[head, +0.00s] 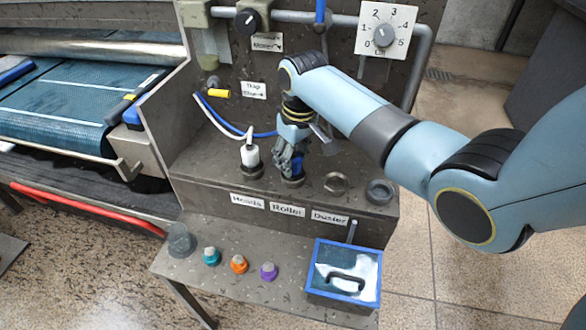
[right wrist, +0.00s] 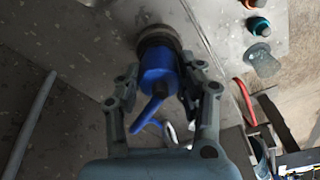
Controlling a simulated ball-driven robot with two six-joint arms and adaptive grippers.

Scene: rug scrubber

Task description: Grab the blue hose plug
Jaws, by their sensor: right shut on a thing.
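The blue hose plug (right wrist: 157,68) stands in a round metal socket (right wrist: 160,36) and lies between the two fingers of my right gripper (right wrist: 162,80), which is shut on it. In the head view my right gripper (head: 288,152) reaches down over the ledge, and a little of the blue plug (head: 298,165) shows beside the fingers. The plug sits behind the "Roller" label (head: 287,210). Its lower end is hidden in the socket. My left gripper is not in view.
A white plug (head: 250,156) stands just left of the gripper. Two ring sockets, one in the middle (head: 336,183) and one at the right (head: 380,191), look empty. Coloured knobs (head: 239,264) and a blue-rimmed box (head: 343,273) are on the lower shelf.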

